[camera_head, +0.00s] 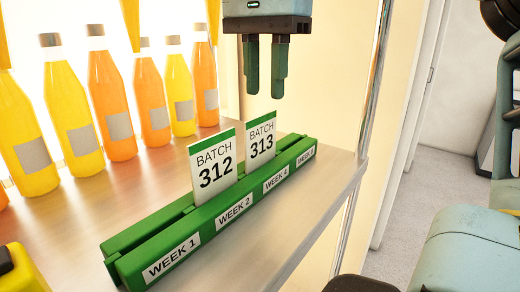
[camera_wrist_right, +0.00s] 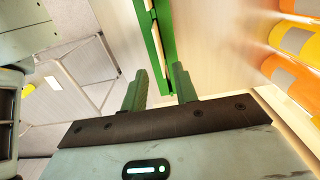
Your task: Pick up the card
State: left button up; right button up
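A white card with a green top, "BATCH 312" (camera_head: 214,166), stands upright in the slot of a long green holder (camera_head: 150,232). A similar card, "BATCH 313" (camera_head: 260,141), stands behind it to the right in the same holder. My right gripper (camera_head: 266,82) hangs fingers down above and slightly behind the 313 card, apart from it. In the right wrist view its two green fingers (camera_wrist_right: 159,84) are spread with nothing between them. The green holder (camera_wrist_right: 152,42) runs beyond the fingertips there; the cards are hard to make out. My left gripper is not in view.
The holder sits near the front edge of a wooden shelf (camera_head: 60,225), with week labels on its front. Several yellow and orange bottles (camera_head: 110,105) stand in rows at the back left. A yellow and black object (camera_head: 22,272) is cut off at the lower left. A metal post (camera_head: 375,80) bounds the shelf's right.

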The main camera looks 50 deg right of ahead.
aim_at(261, 117)
jog(key=shift+w+f, duration=0.1)
jog(key=shift+f, duration=0.45)
jog(key=f, duration=0.4)
jog(key=shift+a, duration=0.35)
jog(key=shift+f, duration=0.4)
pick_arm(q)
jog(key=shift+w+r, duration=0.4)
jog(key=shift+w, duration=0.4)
pick_arm(e)
grip_shut()
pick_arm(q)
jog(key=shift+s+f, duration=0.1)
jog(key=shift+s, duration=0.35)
